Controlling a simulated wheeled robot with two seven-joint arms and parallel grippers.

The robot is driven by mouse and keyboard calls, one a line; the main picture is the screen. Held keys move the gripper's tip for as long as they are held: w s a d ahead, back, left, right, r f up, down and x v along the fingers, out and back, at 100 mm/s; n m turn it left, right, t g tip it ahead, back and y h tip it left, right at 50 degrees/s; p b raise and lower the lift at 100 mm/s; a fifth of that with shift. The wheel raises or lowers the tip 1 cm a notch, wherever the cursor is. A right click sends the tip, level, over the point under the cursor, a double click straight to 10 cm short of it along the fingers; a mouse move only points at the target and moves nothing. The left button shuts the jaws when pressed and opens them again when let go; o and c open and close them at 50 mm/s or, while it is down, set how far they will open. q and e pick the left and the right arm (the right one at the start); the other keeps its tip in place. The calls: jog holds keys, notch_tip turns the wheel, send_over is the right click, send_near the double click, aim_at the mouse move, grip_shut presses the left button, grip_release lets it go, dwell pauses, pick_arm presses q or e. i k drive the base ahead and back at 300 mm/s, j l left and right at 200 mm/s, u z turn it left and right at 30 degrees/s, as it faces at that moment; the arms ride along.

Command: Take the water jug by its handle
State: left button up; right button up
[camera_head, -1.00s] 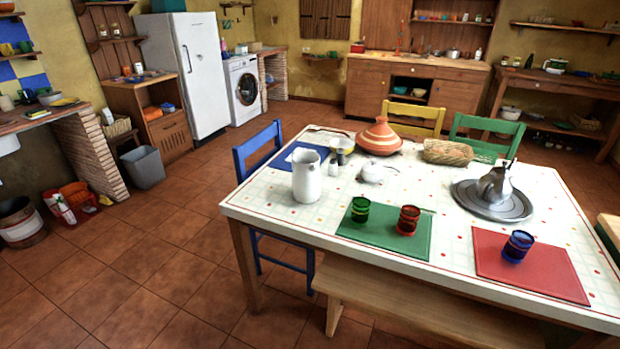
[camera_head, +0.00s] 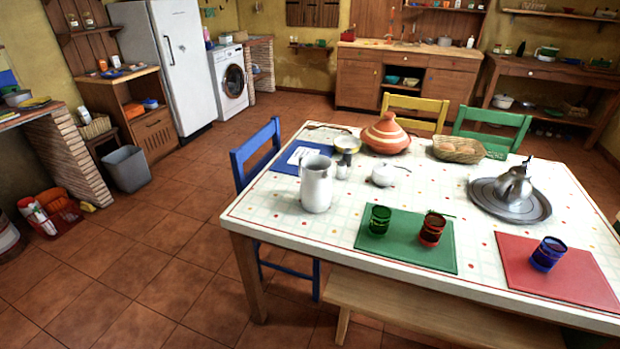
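The water jug (camera_head: 316,184) looks to be the tall pale grey-white pitcher standing upright on the near left part of the dining table (camera_head: 268,213). Its handle is not clearly visible from here. Neither of my grippers is in view, and nothing touches the jug. A silver teapot (camera_head: 513,187) stands on a round metal tray (camera_head: 482,196) at the right of the table.
Near the jug are a small white pot (camera_head: 383,175), an orange tagine (camera_head: 385,135) and a green mat (camera_head: 400,255) with two glasses. A blue chair (camera_head: 256,150) stands at the table's left side, a wooden bench (camera_head: 420,312) along its front.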

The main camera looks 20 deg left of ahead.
aim_at(315, 170)
jog(key=i+j+z, duration=0.45)
jog(key=j, duration=1.85)
jog(key=k+j+z, duration=0.1)
jog(key=j+z, duration=0.35)
jog(key=j, duration=1.8)
